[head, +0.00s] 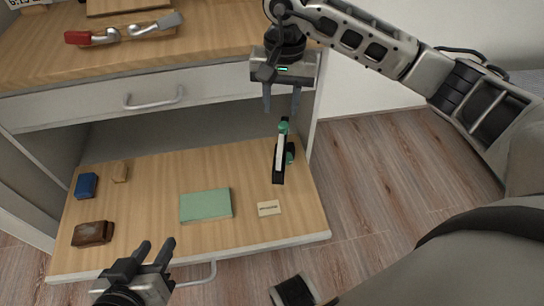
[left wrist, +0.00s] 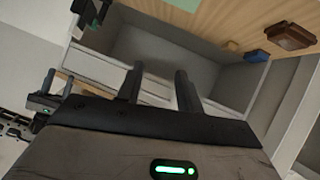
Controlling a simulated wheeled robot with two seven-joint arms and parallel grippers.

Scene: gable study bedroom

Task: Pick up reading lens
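No thing in view is plainly a reading lens. A narrow black, white and teal thing (head: 280,158) is at the right end of the pulled-out wooden drawer (head: 150,215); I cannot tell whether it is the lens. My right gripper (head: 282,108) is open and empty, its fingers pointing down just above that thing's upper end. My left gripper (head: 155,250) is open and empty at the drawer's front edge. Its two fingers stand apart in the left wrist view (left wrist: 160,80).
The drawer holds a green book (head: 206,205), a small card (head: 268,208), a brown wallet (head: 93,233), a blue box (head: 86,185) and a small tan block (head: 120,171). A red-handled metal thing (head: 122,33) lies on the desk top. Floor (head: 385,160) is clear at right.

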